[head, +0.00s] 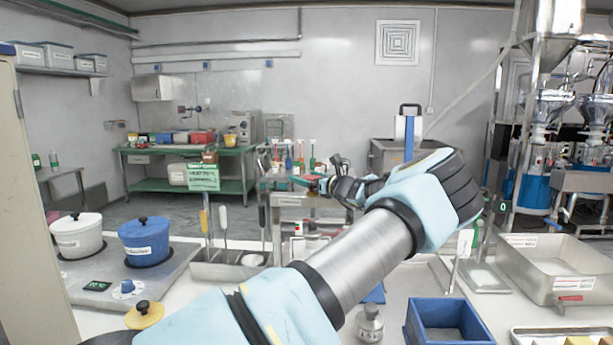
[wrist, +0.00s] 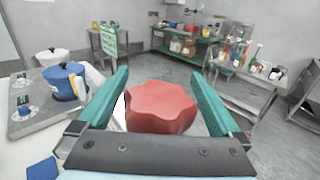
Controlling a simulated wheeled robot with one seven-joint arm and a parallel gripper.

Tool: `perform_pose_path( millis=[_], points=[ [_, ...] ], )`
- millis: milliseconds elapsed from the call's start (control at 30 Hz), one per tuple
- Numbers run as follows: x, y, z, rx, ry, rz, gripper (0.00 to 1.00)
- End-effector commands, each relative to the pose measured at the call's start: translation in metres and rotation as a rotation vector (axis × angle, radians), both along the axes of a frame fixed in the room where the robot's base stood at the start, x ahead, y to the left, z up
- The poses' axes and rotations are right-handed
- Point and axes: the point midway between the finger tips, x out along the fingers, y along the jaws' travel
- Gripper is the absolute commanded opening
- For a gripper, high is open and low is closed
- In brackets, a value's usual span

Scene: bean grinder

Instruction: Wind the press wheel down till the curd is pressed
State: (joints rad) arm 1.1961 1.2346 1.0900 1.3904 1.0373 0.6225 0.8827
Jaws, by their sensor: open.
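A red lobed wheel (wrist: 160,106) shows in the middle of the wrist view, between the two green fingers of my gripper (wrist: 158,78). The fingers are spread apart, one on each side of the wheel, with visible gaps to it. I cannot tell how far the wheel lies below or between the fingertips. In the head view my gripper (head: 312,182) is small and partly hidden behind my arm, above the middle of the counter. The press body and the curd cannot be made out in either view.
A white pot (head: 77,240) and a blue pot (head: 144,245) stand on a hob at the left. A blue bin (head: 447,335), a metal weight (head: 369,325) and a steel tray (head: 560,262) are at the right. Utensils stand in a holder (head: 230,268) left of my arm.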

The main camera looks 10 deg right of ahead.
Motion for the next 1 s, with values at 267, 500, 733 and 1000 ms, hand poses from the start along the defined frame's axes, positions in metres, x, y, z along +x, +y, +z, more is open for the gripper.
perform_pose_path(
  millis=[267, 500, 733, 1000],
  points=[
    [0.0002, 0.0003, -0.0005, 0.0, 0.0, 0.0, 0.94],
    [0.0, 0.0004, -0.0004, 0.0, 0.0, 0.001, 0.67],
    [0.0001, 0.0003, -0.0003, 0.0, 0.0, 0.001, 0.41],
    [0.0, 0.0001, -0.0004, 0.0, 0.0, -0.001, 0.24]
  ],
)
